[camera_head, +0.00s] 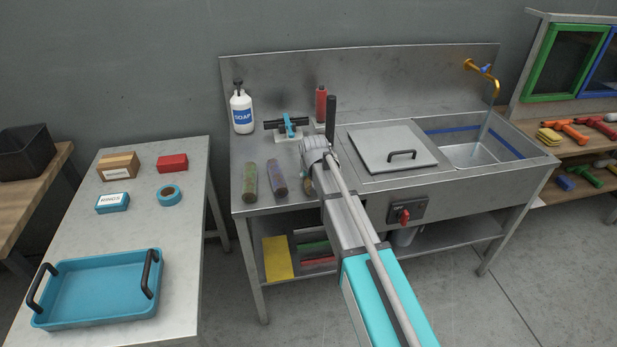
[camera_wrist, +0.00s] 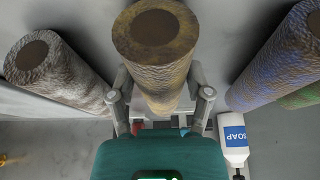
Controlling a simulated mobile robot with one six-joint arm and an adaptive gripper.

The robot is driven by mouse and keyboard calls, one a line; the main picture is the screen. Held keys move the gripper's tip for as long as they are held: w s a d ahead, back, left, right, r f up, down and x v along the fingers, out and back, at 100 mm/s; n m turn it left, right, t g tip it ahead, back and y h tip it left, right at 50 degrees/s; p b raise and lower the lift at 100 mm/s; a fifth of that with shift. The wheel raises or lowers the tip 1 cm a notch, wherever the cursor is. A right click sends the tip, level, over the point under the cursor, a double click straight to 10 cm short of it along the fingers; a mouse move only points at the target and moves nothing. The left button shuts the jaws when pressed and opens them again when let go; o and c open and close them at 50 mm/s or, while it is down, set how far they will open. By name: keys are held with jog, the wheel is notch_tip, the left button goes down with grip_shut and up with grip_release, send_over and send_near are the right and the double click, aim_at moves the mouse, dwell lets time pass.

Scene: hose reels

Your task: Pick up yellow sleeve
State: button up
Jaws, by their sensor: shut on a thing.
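The yellow sleeve (camera_wrist: 155,55) is a grimy, yellow-brown cylinder with a dark round end. In the wrist view it lies between the two fingers of my gripper (camera_wrist: 158,88), which is shut on it. In the head view a small part of the yellow sleeve (camera_head: 307,186) shows beside my gripper (camera_head: 314,172), over the front left of the metal sink bench; my arm hides the rest. I cannot tell whether the sleeve touches the bench top.
A soap bottle (camera_head: 241,110) and a black-handled clamp (camera_head: 287,125) stand behind. A blue tray (camera_head: 100,312) sits on the left table.

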jog(key=shift+r, duration=0.1)
notch_tip(320, 180, up, 3)
jog(key=p, duration=0.3)
jog(key=s+d+r+p, duration=0.2)
jog(key=d+r+p, duration=0.3)
jog(key=d, duration=0.1)
jog(key=s+d+r+p, duration=0.2)
jog(key=d+r+p, duration=0.2)
jog(key=d, duration=0.3)
jog(key=shift+s+r+p, duration=0.35)
jog(key=shift+r+p, duration=0.05)
jog(key=shift+p, duration=0.1)
jog(key=shift+d, duration=0.1)
dwell(0.4)
